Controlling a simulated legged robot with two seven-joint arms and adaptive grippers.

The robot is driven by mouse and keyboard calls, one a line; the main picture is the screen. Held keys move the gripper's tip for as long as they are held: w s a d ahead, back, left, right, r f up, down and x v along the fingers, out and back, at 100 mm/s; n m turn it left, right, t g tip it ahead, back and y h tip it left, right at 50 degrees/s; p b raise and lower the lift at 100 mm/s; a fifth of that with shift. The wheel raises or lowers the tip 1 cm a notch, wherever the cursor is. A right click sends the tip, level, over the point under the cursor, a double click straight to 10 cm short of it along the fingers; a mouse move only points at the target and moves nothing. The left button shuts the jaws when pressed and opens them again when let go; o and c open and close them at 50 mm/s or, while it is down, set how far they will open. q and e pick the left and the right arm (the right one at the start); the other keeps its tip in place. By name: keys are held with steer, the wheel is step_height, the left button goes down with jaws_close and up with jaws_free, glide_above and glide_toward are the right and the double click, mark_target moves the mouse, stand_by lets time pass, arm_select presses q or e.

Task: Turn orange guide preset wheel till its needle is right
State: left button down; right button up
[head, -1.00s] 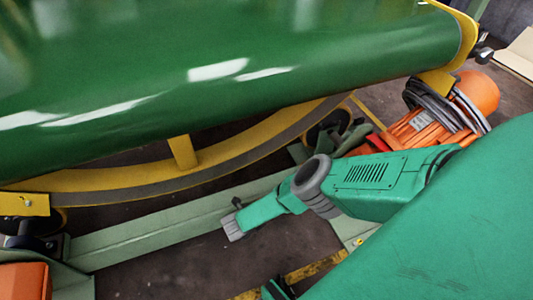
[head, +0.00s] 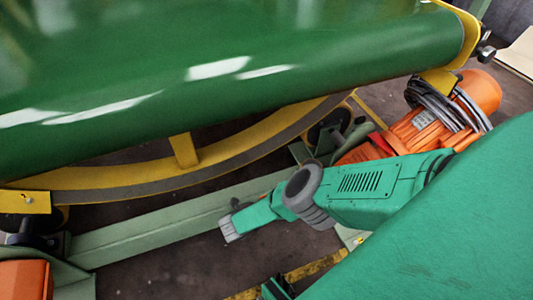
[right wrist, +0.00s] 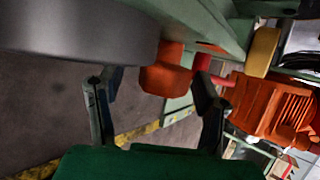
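A short rounded orange piece (right wrist: 166,72), which looks like the orange guide preset wheel, shows in the right wrist view beside a red part (right wrist: 203,65). My right gripper (right wrist: 152,88) has its two dark fingers spread on either side of this piece in the picture. I cannot tell whether they touch it. No needle or scale can be made out. In the head view my green arm with a grey joint comes in from the right, and the right gripper's fingers cannot be made out there. My left gripper is not in view.
A large green drum (head: 230,75) over a curved yellow frame (head: 110,180) fills the back. A pale green beam (head: 150,232) runs below it. An orange motor (head: 430,130) with coiled cable stands right. An orange block (head: 25,282) sits lower left. Bare floor (head: 185,265) shows in front.

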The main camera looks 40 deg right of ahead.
steer(key=v, duration=1.2)
steer(key=shift+f, duration=0.1)
